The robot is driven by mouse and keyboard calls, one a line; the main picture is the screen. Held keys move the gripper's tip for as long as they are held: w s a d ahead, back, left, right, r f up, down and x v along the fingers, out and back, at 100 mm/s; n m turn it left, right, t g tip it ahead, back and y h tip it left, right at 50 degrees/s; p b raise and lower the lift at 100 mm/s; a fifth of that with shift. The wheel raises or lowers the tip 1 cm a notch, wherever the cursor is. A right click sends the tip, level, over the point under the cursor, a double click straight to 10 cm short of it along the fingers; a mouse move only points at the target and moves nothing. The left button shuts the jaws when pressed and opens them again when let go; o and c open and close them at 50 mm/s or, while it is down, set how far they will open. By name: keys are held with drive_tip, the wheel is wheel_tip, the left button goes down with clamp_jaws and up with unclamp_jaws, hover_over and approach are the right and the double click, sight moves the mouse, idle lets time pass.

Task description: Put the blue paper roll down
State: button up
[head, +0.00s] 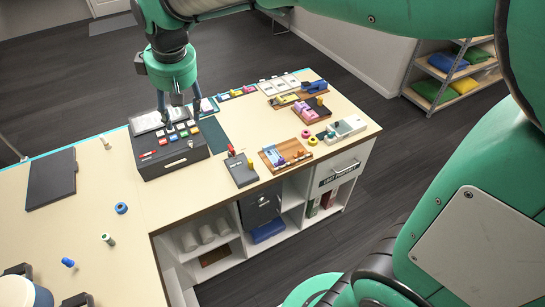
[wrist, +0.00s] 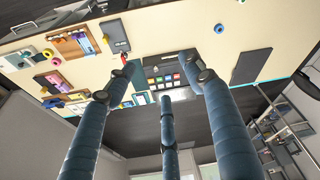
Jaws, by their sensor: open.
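The blue paper roll (head: 121,208) is a small ring lying on the cream counter, left of and nearer than the black cash register (head: 175,157). It also shows near the top of the wrist view (wrist: 219,29), apart from my fingers. My gripper (head: 181,112) is open and points down above the back of the cash register, away from the roll. The wrist view shows my spread fingers (wrist: 160,76) with nothing held between them.
A dark flat panel (head: 51,180) lies left on the counter (head: 150,195). Counter around the blue roll is clear.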

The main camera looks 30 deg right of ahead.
drive_tip(key=s+d+m+t, duration=0.1)
drive_tip(key=s+d+m, duration=0.2)
drive_tip(key=s, duration=1)
drive_tip(key=s+d+f+m+t, duration=0.1)
drive_tip(key=s+d+m, duration=0.2)
drive_tip(key=s+d, duration=0.7)
drive_tip(key=s, duration=0.4)
drive_tip(key=shift+d+m+h, duration=0.15)
drive_tip(key=shift+m+h, duration=0.15)
drive_tip(key=shift+h, duration=0.1)
drive_tip(key=shift+f, duration=0.2)
wheel_tip(320, 180, down, 13)
drive_tip(key=b, duration=1.3)
drive_tip(key=shift+f+b, duration=0.15)
drive_tip(key=shift+b, duration=0.2)
